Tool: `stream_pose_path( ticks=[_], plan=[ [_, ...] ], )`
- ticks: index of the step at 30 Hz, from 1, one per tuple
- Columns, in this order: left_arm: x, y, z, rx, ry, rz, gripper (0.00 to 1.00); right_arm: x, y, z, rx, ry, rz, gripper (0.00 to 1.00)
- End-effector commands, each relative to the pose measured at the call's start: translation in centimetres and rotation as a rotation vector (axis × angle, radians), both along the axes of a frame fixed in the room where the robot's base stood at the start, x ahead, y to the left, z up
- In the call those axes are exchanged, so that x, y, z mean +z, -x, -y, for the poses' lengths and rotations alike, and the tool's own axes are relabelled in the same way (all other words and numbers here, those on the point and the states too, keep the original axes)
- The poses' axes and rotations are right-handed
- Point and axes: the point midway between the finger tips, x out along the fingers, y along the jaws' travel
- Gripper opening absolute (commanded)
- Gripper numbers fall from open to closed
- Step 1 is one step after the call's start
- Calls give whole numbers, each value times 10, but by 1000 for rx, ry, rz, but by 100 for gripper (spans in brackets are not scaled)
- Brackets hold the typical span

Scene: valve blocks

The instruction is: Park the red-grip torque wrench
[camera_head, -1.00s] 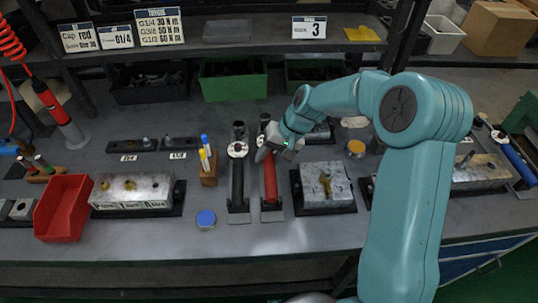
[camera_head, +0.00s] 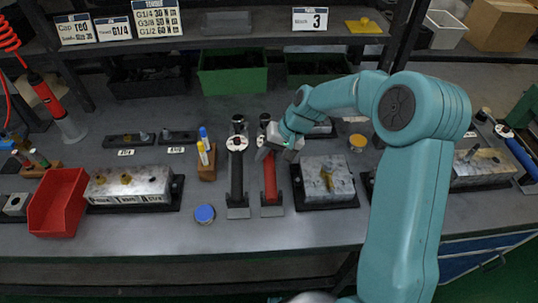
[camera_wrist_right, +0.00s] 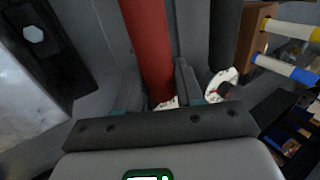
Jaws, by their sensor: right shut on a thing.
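The red-grip torque wrench (camera_head: 270,178) lies lengthwise on the bench in the head view, its grip towards the front edge over a small grey plate. Its head end is partly hidden by my right gripper (camera_head: 268,152). My right gripper is shut on the wrench; in the right wrist view the red grip (camera_wrist_right: 148,45) runs between the two fingers (camera_wrist_right: 155,92). A black-grip torque wrench (camera_head: 237,180) lies parallel just to its left, apart from it. My left gripper is not in view.
A metal valve block (camera_head: 327,172) on a black base stands close to the right of the red wrench. A pen holder (camera_head: 206,166) and a blue cap (camera_head: 205,214) are left of the black wrench. The bench front is mostly clear. A shelf (camera_head: 240,40) runs above the back.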

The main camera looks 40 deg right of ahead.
Motion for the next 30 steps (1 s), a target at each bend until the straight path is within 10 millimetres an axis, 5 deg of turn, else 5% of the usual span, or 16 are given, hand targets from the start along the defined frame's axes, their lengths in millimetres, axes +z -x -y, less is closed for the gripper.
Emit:
stream_pose_path(
  ticks=[1, 3, 14, 30],
  plan=[
    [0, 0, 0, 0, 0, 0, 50, 1, -1, 0, -1, 1, 3, 43],
    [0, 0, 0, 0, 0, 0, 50, 1, 0, 0, -1, 0, 2, 66],
    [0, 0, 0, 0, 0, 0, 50, 3, 1, 2, 0, 0, 0, 66],
    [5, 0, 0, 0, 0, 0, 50, 115, 32, 50, -3, 3, 5, 66]
  ],
)
